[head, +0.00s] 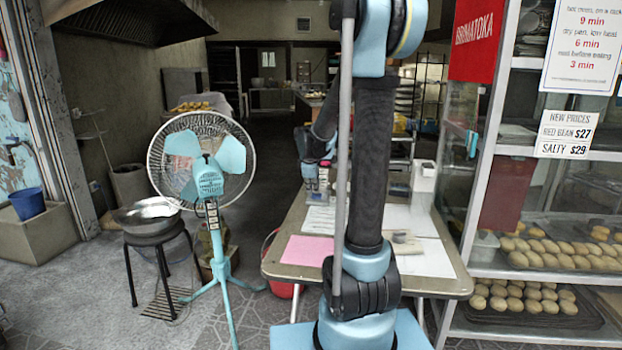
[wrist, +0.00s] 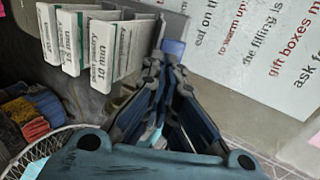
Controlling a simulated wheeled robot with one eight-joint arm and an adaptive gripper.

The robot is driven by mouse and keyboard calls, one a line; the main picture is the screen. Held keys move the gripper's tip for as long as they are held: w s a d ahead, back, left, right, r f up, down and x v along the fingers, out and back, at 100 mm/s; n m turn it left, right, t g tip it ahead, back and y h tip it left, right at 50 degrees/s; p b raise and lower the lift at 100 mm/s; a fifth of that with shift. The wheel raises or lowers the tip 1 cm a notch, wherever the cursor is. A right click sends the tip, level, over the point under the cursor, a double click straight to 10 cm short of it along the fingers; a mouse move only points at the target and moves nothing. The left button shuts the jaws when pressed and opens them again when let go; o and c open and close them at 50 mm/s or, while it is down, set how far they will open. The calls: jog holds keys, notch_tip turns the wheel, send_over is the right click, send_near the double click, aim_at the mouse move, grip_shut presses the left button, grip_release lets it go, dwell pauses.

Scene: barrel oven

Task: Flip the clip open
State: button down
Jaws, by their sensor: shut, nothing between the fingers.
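My gripper (wrist: 168,66) is shut, its dark fingers together and empty in the wrist view. A small blue piece (wrist: 174,47) shows right at the fingertips, and a grey block (wrist: 172,24) lies just beyond it. I cannot tell for sure whether either is the clip, or whether the fingertips touch them. In the head view my gripper (head: 318,165) is small, over the far left part of the table and partly hidden by my arm. No clip can be made out there.
White labelled cards (wrist: 92,47) stand left of the fingers. A printed sheet (wrist: 250,45) is to the right. The table (head: 290,256) holds a pink sheet (head: 307,250) and other papers. A fan (head: 208,180) stands left, and a glass bread case (head: 480,180) right.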

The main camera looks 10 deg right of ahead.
jog(key=v, duration=1.3)
jog(key=shift+s+f, duration=0.2)
jog(key=shift+s, duration=0.1)
jog(key=shift+a, duration=0.1)
